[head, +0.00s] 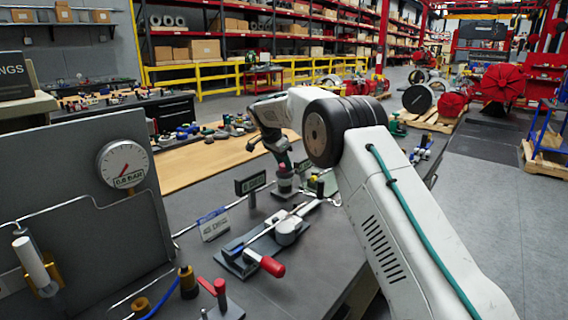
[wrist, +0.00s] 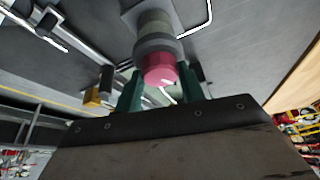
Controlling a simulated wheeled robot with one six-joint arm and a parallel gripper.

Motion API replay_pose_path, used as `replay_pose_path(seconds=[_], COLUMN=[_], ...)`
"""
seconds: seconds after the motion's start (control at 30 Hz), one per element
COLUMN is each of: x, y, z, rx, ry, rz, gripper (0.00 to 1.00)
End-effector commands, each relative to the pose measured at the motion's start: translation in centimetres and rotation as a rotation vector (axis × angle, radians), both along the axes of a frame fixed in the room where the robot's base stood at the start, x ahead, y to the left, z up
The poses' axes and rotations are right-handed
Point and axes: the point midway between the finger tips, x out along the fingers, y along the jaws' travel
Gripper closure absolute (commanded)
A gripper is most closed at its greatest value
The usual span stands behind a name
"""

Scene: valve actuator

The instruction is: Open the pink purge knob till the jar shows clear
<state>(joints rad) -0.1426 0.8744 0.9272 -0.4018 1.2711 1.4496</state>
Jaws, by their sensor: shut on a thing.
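The pink knob (wrist: 159,69) sits on a grey cylindrical body (wrist: 156,38) in the wrist view. The teal fingers of my gripper (wrist: 160,76) are on either side of it, shut on the knob. In the head view my gripper (head: 283,158) points down over a small upright cylinder (head: 285,184) on the bench; the pink knob is mostly hidden there. I cannot identify the jar or its colour for certain; a white cylinder (head: 33,262) in a gold bracket is on the panel at the left.
A round gauge (head: 123,163) is on the grey panel (head: 60,175). A red-handled lever valve (head: 265,264) lies on the bench in front of my gripper. A dark sign (head: 250,183) and a white sign (head: 214,225) stand near. Thin pipes run between the fittings.

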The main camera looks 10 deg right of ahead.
Motion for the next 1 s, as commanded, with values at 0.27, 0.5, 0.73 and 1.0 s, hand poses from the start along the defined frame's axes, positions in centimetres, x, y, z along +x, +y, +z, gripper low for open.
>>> replay_pose_path(seconds=[0.27, 0.5, 0.73, 1.0], x=[0.24, 0.32, 0.35, 0.38], y=[0.13, 0.15, 0.15, 0.16], z=[-0.06, 0.02, 0.01, 0.09], rx=[0.001, 0.002, 0.002, 0.003], ry=[-0.001, -0.001, -0.002, -0.003], rz=[-0.214, -0.334, -0.387, -0.396], gripper=[0.84, 0.84, 0.84, 0.84])
